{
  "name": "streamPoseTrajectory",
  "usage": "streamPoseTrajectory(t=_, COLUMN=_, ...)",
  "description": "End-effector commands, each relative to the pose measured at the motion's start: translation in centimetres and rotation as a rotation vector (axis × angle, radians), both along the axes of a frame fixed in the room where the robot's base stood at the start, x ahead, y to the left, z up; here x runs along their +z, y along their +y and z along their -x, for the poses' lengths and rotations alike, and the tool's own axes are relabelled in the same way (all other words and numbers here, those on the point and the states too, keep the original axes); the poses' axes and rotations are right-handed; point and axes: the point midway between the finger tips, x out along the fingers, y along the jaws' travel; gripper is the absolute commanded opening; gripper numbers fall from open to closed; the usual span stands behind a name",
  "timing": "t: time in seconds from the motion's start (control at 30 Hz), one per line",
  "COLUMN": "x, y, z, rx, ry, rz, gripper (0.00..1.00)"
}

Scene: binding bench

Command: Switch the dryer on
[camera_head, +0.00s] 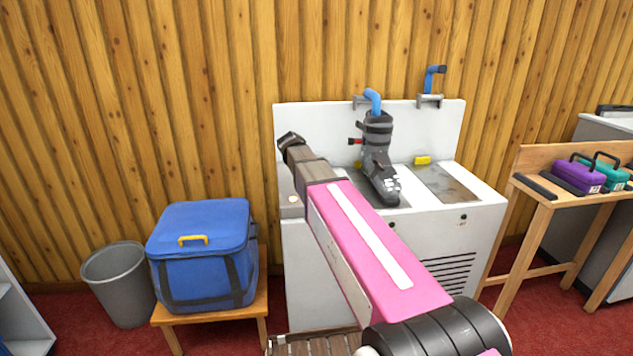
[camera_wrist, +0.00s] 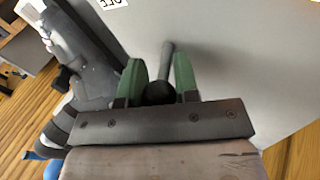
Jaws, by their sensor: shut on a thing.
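The dryer (camera_head: 370,115) is a white cabinet with a raised back panel against the wood wall. A grey stalk runs from the knob across a pale grey surface. A white label with black letters, partly cut off, is at the top edge. In the head view my arm hides my fingertips and the knob.
A second blue tube (camera_head: 434,76) and a yellow piece (camera_head: 422,160) are on the dryer. A blue cooler bag (camera_head: 205,260) on a stool and a grey bin (camera_head: 118,285) stand left. A wooden bench (camera_head: 535,190) with a purple case (camera_head: 578,176) is right.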

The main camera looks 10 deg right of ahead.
Motion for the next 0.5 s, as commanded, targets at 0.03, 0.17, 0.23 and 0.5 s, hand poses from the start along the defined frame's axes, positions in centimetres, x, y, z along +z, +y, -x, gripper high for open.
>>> streamPoseTrajectory(t=0.03, x=0.02, y=0.05, z=0.00, rx=0.000, ry=0.000, rz=0.001, gripper=0.00)
streamPoseTrajectory(t=0.17, x=0.01, y=0.04, z=0.00, rx=0.000, ry=0.000, rz=0.002, gripper=0.00)
streamPoseTrajectory(t=0.23, x=0.01, y=0.04, z=0.01, rx=0.000, ry=0.000, rz=0.001, gripper=0.00)
streamPoseTrajectory(t=0.5, x=-0.01, y=0.03, z=0.00, rx=0.001, ry=0.001, rz=0.001, gripper=0.54)
